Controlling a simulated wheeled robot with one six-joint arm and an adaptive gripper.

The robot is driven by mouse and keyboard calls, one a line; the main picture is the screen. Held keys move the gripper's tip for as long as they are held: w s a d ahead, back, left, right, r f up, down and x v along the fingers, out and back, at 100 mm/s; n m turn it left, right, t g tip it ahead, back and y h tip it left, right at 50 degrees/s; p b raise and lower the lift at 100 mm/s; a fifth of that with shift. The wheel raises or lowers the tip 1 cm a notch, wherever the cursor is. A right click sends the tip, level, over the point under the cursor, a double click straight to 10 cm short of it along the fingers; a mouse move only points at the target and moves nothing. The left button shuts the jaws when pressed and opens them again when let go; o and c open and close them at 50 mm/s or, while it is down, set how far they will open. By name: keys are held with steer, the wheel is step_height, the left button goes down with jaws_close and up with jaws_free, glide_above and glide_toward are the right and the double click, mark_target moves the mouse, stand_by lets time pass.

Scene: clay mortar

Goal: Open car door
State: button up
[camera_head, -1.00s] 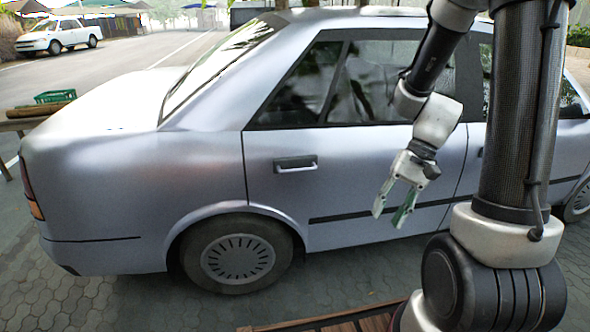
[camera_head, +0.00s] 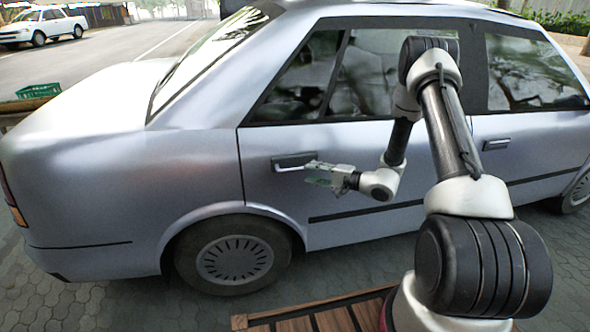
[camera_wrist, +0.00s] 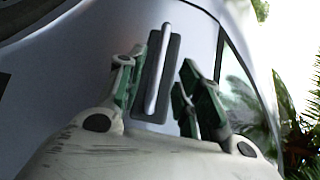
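The silver car stands side-on, with its rear door (camera_head: 275,190) in front of me and shut. The rear door handle (camera_head: 294,161) is a bright bar on a dark plate; it also shows in the wrist view (camera_wrist: 158,70). My gripper (camera_head: 313,173) is at the right end of the handle, its fingers pointing left. In the wrist view my gripper (camera_wrist: 155,90) is open, with one green-padded finger on each side of the handle plate. The bar runs between the fingers and beyond their tips. I cannot tell whether the fingers touch it.
The front door handle (camera_head: 496,144) is farther right. The rear wheel (camera_head: 233,254) is below left of the rear handle. A wooden slatted surface (camera_head: 320,318) lies at the bottom. A green crate (camera_head: 39,91) and a white pickup (camera_head: 43,27) are at the left.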

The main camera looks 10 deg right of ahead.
mark_target(298, 170)
steer(key=x, duration=0.7)
steer(key=shift+w+a, duration=0.2)
steer(key=shift+a, duration=0.1)
jaws_close()
